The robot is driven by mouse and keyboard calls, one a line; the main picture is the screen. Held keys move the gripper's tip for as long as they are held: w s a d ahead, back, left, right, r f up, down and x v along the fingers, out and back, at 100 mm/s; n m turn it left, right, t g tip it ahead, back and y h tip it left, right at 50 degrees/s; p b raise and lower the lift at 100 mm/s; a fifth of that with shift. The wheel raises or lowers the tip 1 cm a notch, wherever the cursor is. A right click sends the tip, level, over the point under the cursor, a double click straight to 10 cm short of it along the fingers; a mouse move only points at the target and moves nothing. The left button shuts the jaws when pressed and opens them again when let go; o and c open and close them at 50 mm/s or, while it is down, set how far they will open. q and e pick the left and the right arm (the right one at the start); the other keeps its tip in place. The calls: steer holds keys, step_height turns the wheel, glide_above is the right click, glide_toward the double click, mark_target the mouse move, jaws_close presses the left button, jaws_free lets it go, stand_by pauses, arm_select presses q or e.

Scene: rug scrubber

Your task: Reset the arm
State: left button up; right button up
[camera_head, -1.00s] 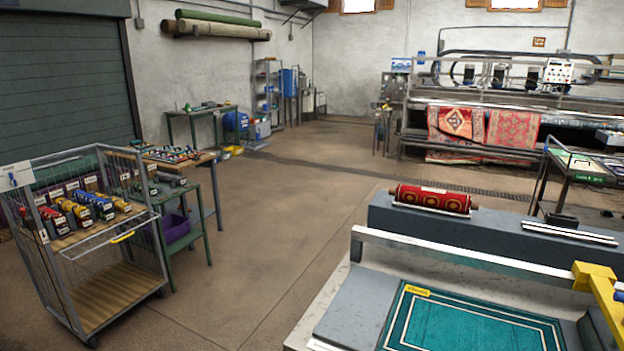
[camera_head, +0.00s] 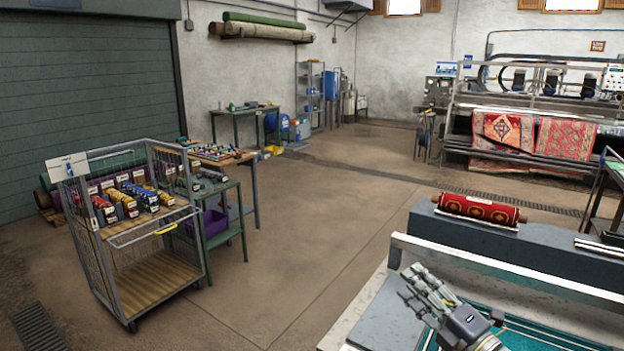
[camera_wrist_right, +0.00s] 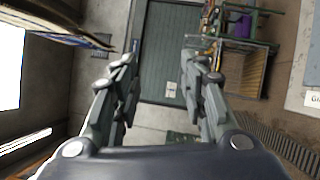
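My right gripper (camera_head: 428,292) is at the lower right of the head view, raised in front of the scrubber bed with the teal rug (camera_head: 540,338). In the right wrist view my right gripper (camera_wrist_right: 165,75) has its two fingers spread well apart with nothing between them. Past the fingers the wrist view shows the roller shutter (camera_wrist_right: 168,50) and floor, tilted. My left gripper is in neither view. The right gripper hides part of the bed and rug.
A wire cart (camera_head: 150,290) with several coloured items stands at left beside a green table (camera_head: 222,236). A rolled red rug (camera_head: 482,208) lies on the grey block (camera_head: 455,229) behind the bed. The middle floor (camera_head: 320,220) is clear.

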steer(key=s+d+f+m+g+h, duration=0.2)
steer(key=s+f+m+h, duration=0.45)
steer(key=m, duration=0.25)
steer(key=s+d+f+m+g+h, duration=0.1)
steer(key=s+d+f+m+h, duration=0.3)
steer(key=f+m, duration=0.45)
steer(key=s+a+f+m+g, duration=0.2)
steer(key=s+f+g, duration=0.15)
steer(key=s, duration=0.45)
steer(key=s+a+f+m+g, duration=0.2)
steer(key=s+f+g, duration=0.15)
steer(key=s, duration=0.55)
steer(key=s+a+f+m+g, duration=0.2)
steer(key=s+f+g, duration=0.15)
steer(key=s, duration=0.45)
step_height(320, 180, down, 29)
steer(key=s+g, duration=0.2)
steer(key=s, duration=0.1)
steer(key=s+d+f, duration=0.2)
steer(key=s+f, duration=1.2)
steer(key=s, duration=0.2)
steer(key=shift+d+f+g+y, duration=0.2)
steer(key=shift+f+g+y, duration=0.05)
steer(key=shift+g+y, duration=0.1)
